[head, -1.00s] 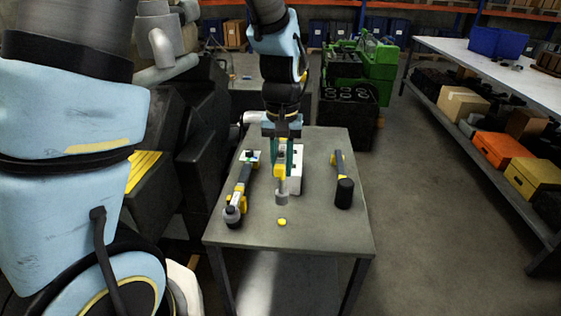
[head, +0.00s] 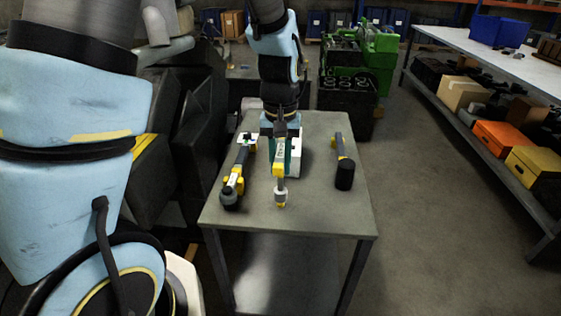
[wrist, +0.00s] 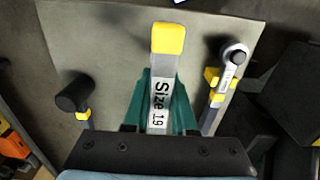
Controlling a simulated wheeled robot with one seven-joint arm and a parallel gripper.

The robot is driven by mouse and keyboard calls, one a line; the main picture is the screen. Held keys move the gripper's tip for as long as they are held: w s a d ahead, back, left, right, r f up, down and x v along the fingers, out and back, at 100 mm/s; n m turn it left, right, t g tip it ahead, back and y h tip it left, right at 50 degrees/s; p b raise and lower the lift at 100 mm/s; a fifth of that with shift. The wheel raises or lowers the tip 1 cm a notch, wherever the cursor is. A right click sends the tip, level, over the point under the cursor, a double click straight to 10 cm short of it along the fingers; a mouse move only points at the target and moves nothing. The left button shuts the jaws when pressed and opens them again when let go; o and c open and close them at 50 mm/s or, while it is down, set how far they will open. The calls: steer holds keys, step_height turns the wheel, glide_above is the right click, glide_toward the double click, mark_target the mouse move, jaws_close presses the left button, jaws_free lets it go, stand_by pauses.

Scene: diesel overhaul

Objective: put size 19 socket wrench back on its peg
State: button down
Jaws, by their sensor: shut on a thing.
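My gripper (head: 281,150) is above the table and its green fingers are shut on the size 19 socket wrench (head: 280,180). No peg can be clearly made out.
Bare tabletop lies between the held wrench and the mallet.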

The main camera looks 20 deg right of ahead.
mark_target(280, 150)
stand_by(0.4)
steer(key=shift+f+b, duration=0.85)
steer(key=shift+f, duration=0.3)
steer(key=c, duration=0.6)
jaws_free()
steer(key=shift+c, duration=0.2)
steer(key=shift+o, duration=0.3)
steer(key=o, duration=0.5)
steer(key=shift+r, duration=0.15)
step_height(280, 150, up, 9)
steer(key=p, duration=0.7)
steer(key=shift+p, duration=0.35)
